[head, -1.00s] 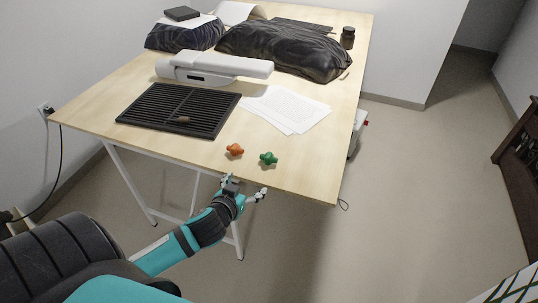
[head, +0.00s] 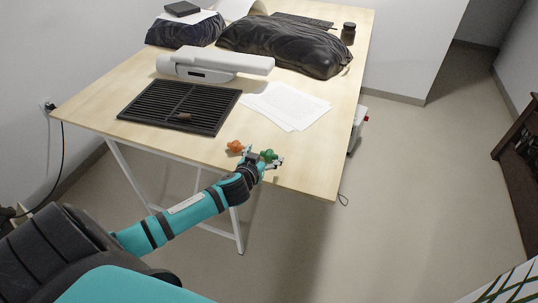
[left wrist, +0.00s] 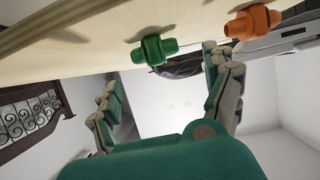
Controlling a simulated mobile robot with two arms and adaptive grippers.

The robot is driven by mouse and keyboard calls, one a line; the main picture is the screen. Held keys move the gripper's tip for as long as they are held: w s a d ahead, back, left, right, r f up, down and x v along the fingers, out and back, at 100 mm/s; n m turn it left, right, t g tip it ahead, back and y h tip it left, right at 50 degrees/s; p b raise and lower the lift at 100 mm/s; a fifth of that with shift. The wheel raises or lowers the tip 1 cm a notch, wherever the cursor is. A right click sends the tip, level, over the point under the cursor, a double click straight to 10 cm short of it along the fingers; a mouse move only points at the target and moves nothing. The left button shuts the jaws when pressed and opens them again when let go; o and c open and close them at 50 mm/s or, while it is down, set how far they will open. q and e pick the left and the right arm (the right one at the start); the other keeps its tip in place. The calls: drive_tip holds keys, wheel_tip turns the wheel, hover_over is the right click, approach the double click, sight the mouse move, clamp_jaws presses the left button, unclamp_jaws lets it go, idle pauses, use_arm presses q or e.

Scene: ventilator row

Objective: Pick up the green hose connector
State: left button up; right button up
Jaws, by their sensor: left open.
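The green hose connector (head: 268,155) lies on the wooden table (head: 310,180) near its front edge. In the left wrist view the green connector (left wrist: 154,50) lies on the table surface, ahead of and between my open fingers. My left gripper (head: 263,163) is open and empty at the front edge, close to the green connector and partly covering it in the head view. Its spread fingers also show in the left wrist view (left wrist: 165,88). An orange hose connector (head: 235,147) lies just left of the green one. My right gripper is not in view.
A black slatted grille (head: 150,112) with a small brown piece on it lies at the left. White papers (head: 287,106) lie behind the connectors. A white device (head: 212,65) and a black bag-like bundle (head: 285,47) are farther back. The table's front right corner is clear.

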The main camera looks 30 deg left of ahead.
sight(268, 153)
use_arm(q)
drive_tip(key=x, duration=0.5)
drive_tip(key=shift+s+d+f, duration=0.1)
drive_tip(key=shift+s, duration=0.1)
drive_tip(key=shift+c, duration=0.3)
drive_tip(key=c, duration=0.9)
